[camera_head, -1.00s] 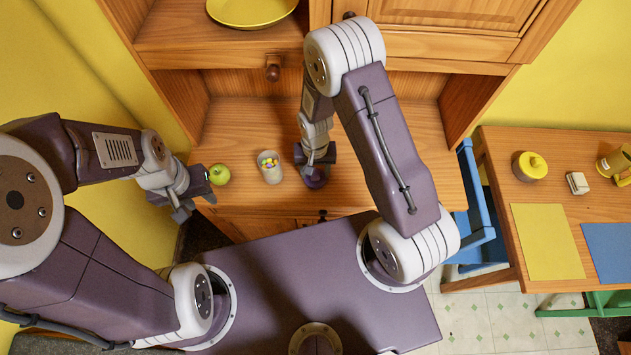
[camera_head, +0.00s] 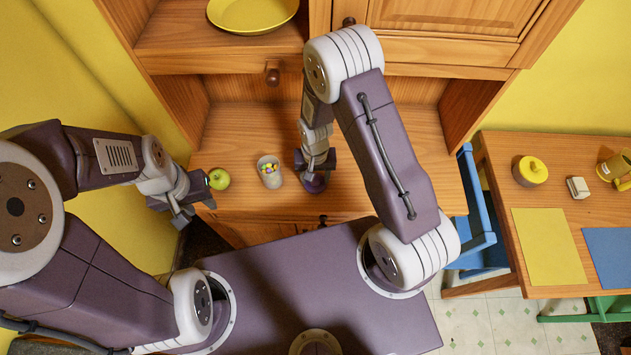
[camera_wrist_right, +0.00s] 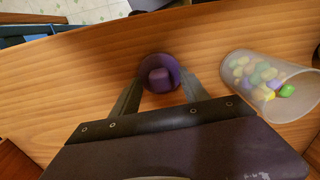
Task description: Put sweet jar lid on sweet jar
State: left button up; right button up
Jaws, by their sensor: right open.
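The sweet jar (camera_head: 270,178) is a translucent, open-topped cup with colourful sweets in it. It stands upright on the wooden counter and shows at the right of the right wrist view (camera_wrist_right: 298,98). The purple round lid (camera_head: 313,186) with a knob lies on the counter to the right of the jar. In the right wrist view the lid (camera_wrist_right: 159,72) lies just beyond and between the fingertips of my open right gripper (camera_wrist_right: 160,90). Whether the fingers touch it, I cannot tell. My left gripper (camera_head: 194,210) is apart from the jar, near the counter's left edge, and looks open and empty.
A green apple (camera_head: 218,179) sits between my left gripper and the jar. A yellow bowl (camera_head: 252,14) is on the shelf above. A separate table at right holds a yellow pot (camera_head: 530,171) and mats. The counter right of my right arm is clear.

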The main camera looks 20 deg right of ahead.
grip_shut()
jog(key=shift+r+p, duration=0.4)
jog(key=shift+r, duration=0.1)
dwell(0.4)
jog(key=shift+r+p, duration=1.4)
jog(key=shift+r, duration=0.2)
